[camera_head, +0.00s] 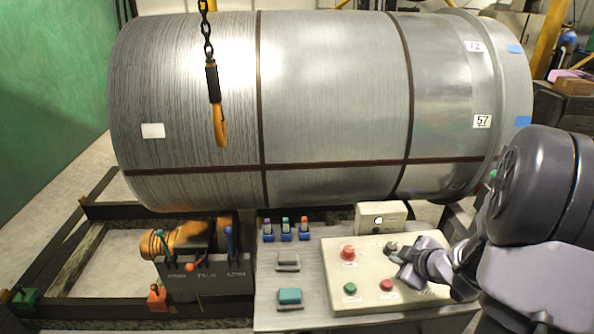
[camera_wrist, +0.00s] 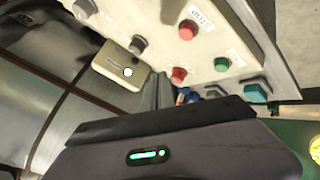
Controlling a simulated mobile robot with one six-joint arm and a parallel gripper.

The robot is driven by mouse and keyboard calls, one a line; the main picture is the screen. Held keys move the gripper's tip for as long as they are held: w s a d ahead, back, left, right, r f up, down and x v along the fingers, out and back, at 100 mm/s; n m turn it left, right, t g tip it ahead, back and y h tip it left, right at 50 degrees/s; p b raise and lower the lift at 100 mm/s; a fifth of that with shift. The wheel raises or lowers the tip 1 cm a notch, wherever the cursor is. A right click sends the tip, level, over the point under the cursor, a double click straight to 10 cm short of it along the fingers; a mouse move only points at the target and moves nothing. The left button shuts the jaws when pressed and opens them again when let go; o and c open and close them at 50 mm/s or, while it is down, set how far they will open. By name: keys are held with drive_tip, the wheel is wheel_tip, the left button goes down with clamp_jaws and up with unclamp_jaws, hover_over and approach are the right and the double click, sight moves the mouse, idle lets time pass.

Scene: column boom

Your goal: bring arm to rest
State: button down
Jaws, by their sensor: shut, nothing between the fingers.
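My arm reaches in from the right in the head view. My gripper (camera_head: 405,268) is shut and empty, over the right part of a beige control panel (camera_head: 335,310). Its tips appear close to a dark knob (camera_head: 391,247); I cannot tell whether they touch it. In the wrist view, the dark gripper body fills the bottom and the panel (camera_wrist: 240,45) lies beyond it. Red and green buttons show there, with a grey knob (camera_wrist: 138,44). The right part of the panel is hidden behind my gripper in the head view.
A large strapped metal coil (camera_head: 330,90) lies behind the panel. A chain with an orange hook (camera_head: 219,125) hangs before it. A small beige box with a white lamp (camera_head: 390,212) stands behind the panel. A lever block (camera_head: 205,282) and a teal block (camera_head: 290,297) are left.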

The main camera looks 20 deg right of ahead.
drive_tip(key=a+r+m+h+b, duration=0.25)
drive_tip(key=a+r+m, duration=0.25)
drive_tip(key=r, duration=0.4)
drive_tip(key=s+a+r+m+g+y, duration=0.1)
drive_tip(key=s+a+m, duration=0.1)
drive_tip(key=s+a, duration=0.3)
drive_tip(key=s+a+r+m+g+y+b, duration=0.1)
drive_tip(key=s+a, duration=0.5)
drive_tip(key=a, duration=0.6)
drive_tip(key=s+a+r+m+g+y+b, duration=0.1)
drive_tip(key=s+a+m+y, duration=0.2)
drive_tip(key=s+a, duration=0.3)
drive_tip(key=a+m, duration=0.1)
drive_tip(key=a, duration=0.2)
drive_tip(key=shift+r+y, duration=0.1)
drive_tip(key=shift+y, duration=0.15)
